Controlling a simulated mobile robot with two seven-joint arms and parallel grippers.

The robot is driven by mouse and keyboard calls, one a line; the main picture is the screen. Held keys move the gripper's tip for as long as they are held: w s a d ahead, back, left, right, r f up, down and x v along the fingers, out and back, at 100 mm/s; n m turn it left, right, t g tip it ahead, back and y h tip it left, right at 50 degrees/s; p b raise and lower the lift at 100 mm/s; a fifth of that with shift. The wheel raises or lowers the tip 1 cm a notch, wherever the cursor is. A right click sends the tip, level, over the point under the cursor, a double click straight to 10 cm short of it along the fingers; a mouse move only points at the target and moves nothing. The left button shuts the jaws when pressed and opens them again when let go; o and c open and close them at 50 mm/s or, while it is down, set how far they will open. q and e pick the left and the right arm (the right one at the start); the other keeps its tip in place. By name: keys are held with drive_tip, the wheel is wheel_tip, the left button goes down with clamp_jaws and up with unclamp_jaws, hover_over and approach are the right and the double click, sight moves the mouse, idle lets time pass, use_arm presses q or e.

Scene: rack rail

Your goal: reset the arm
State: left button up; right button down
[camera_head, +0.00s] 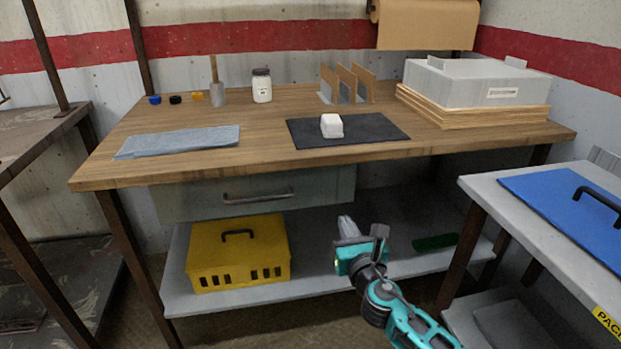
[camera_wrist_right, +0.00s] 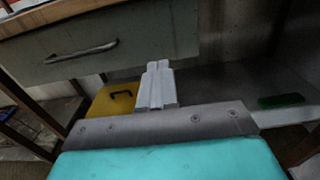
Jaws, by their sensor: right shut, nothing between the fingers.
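My right gripper (camera_head: 347,226) is in front of the workbench, below the height of its top and before the lower shelf. Its pale fingers also show in the right wrist view (camera_wrist_right: 157,86), pressed together with nothing between them. It touches nothing that I can see. My teal right arm comes in from the bottom right of the head view. My left gripper is not in view.
The wooden workbench (camera_head: 185,161) has a closed drawer (camera_head: 256,194) on its left. A yellow box (camera_head: 238,260) and a green item (camera_head: 436,242) lie on the lower shelf (camera_head: 330,276). A white block (camera_head: 331,126) sits on a dark mat (camera_head: 375,129). A side table (camera_head: 490,190) stands right.

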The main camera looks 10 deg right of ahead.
drive_tip(key=s+a+f+m+g+y, duration=0.2)
drive_tip(key=s+f+m+g, duration=0.3)
drive_tip(key=s+m, duration=1)
drive_tip(key=s+a+f+m+g+y, duration=0.15)
drive_tip(key=s+f+m, duration=0.75)
drive_tip(key=m, duration=0.9)
use_arm(q)
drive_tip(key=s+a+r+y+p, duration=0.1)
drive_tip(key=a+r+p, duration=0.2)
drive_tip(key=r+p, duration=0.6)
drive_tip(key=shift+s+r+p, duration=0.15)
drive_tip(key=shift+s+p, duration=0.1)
drive_tip(key=shift+p, duration=2)
use_arm(e)
drive_tip(key=s+d+r+h, duration=0.1)
drive_tip(key=s+d+r, duration=0.1)
drive_tip(key=r, duration=0.9)
drive_tip(key=shift+s+g, duration=0.35)
drive_tip(key=shift+s, duration=0.45)
drive_tip(key=shift+h, duration=0.25)
